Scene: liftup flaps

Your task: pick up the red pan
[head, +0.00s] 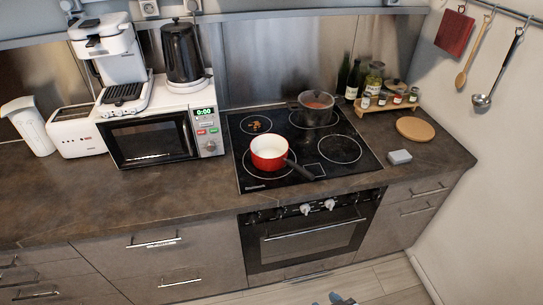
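The red pan (268,155) stands upright on the front left burner of the black stove top (326,180). It has a white inside and a dark handle (300,170) that points to the front right. Neither of my grippers can be made out in the head view. A small dark and blue shape shows at the bottom edge, too cut off to name.
A microwave (150,140) is left of the stove. A spice rack (388,103), round board (415,129) and small grey box (399,157) are to the right. The front counter left of the stove is clear.

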